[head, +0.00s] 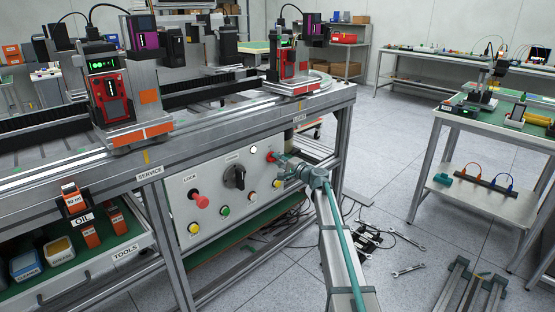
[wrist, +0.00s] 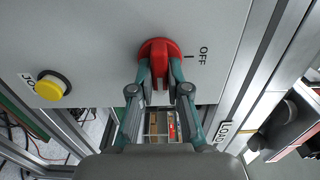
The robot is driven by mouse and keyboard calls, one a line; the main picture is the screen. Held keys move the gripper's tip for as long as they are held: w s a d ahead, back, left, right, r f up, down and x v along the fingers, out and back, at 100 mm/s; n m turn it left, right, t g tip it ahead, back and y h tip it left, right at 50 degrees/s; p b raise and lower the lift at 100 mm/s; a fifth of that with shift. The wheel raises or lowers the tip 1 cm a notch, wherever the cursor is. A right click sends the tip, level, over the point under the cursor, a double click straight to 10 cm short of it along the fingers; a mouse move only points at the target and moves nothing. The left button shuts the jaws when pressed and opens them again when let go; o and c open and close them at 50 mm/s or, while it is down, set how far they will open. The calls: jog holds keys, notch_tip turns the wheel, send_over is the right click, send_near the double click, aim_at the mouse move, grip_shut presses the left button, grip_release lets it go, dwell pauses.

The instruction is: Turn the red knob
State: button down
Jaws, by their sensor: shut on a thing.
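The red knob (wrist: 160,50) sits on the grey panel face. In the wrist view its raised grip bar runs up and down the picture, between the two fingers of my gripper (wrist: 160,76), which is shut on it. A short dark mark and the word OFF are printed on the panel just right of the knob. In the head view a small part of the red knob (head: 271,156) shows at the right end of the control panel, with my gripper (head: 279,160) at it. The fingers hide part of the knob.
The panel (head: 210,225) also carries a red mushroom button (head: 200,200), a black rotary switch (head: 234,177) and several small buttons. A yellow button (wrist: 50,87) is left of the knob in the wrist view. A frame post (head: 341,135) stands close right of the panel.

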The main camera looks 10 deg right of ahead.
dwell(0.4)
jog(key=c, duration=1.1)
grip_release()
jog(key=shift+c, duration=0.2)
jog(key=shift+s, duration=0.1)
jog(key=v, duration=1.1)
jog(key=shift+s+d, duration=0.25)
jog(key=shift+s, duration=0.1)
